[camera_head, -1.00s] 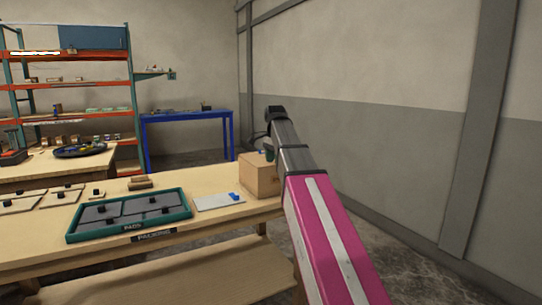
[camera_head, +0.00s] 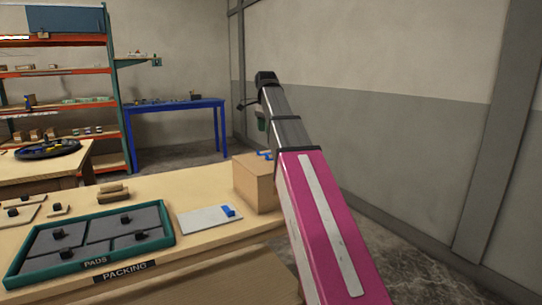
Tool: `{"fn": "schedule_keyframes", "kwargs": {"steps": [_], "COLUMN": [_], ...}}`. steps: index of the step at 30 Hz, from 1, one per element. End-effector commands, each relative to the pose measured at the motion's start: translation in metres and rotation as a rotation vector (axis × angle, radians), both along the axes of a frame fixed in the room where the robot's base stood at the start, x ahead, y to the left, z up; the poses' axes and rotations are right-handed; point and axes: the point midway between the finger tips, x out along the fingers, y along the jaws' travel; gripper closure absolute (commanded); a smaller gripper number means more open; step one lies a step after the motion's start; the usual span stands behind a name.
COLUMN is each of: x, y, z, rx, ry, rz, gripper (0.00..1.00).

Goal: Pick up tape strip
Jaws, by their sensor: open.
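No piece is clearly recognisable as the tape strip. A small blue piece (camera_head: 228,210) lies on the right end of a white flat card on the packing table. Another blue piece (camera_head: 265,154) shows on top of the cardboard box. I cannot tell whether either is the tape strip. My pink and grey arm reaches up from the lower right.
The packing table holds a teal-rimmed tray (camera_head: 88,262) of dark pads with black knobs, the white card (camera_head: 200,222) and the cardboard box (camera_head: 252,185). Small wooden blocks (camera_head: 113,192) lie behind the tray. A blue table (camera_head: 175,104) and orange shelves stand at the back.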

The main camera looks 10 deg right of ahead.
Motion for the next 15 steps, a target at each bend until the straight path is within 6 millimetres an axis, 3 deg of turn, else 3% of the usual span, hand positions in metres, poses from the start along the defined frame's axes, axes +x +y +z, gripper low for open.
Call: {"fn": "schedule_keyframes", "kwargs": {"steps": [15], "x": [-0.001], "y": [-0.001], "z": [-0.056], "rx": [0.000], "ry": [0.000], "rz": [0.000], "gripper": [0.44]}}
